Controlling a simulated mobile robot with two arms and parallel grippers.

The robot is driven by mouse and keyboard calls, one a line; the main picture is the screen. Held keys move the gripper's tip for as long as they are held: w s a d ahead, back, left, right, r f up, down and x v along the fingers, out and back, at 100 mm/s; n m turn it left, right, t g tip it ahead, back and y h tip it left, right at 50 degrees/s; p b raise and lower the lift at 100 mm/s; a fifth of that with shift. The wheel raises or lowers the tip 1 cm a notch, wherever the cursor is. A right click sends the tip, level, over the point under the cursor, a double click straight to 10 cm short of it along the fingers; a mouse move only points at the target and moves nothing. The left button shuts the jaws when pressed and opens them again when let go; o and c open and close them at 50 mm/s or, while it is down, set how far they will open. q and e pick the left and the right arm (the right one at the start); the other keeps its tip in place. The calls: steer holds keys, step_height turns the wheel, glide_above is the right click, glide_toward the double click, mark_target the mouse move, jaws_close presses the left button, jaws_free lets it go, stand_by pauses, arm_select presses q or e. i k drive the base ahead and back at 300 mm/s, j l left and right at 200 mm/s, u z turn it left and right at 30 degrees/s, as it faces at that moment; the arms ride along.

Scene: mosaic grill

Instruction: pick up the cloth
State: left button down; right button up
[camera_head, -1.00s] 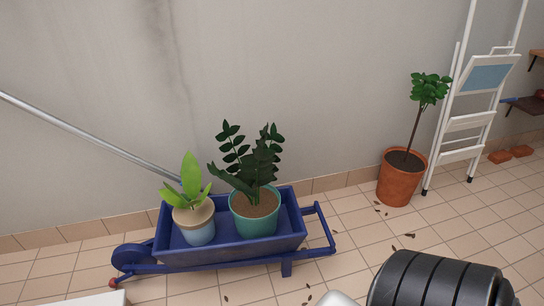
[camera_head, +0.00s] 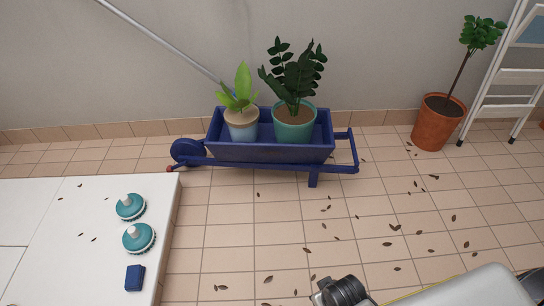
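I cannot make out a thing that is clearly a cloth. A small dark blue block-like item (camera_head: 135,278) lies on the white top (camera_head: 60,225) at the lower left; I cannot tell whether it is a folded cloth or a sponge. Two teal round brushes with pale knobs, a far one (camera_head: 130,206) and a near one (camera_head: 138,237), stand behind it on the same top. Part of my arm, grey with a black joint, shows at the bottom right. The fingers of both my grippers are out of view.
A blue wheelbarrow planter (camera_head: 262,152) with two potted plants stands by the wall, behind the white top. A terracotta pot (camera_head: 438,122) with a small tree and a white stepladder (camera_head: 505,75) are at the right. Tiled floor with scattered dry leaves lies between.

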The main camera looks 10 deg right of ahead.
mark_target(135, 274)
steer(key=u, duration=1.2)
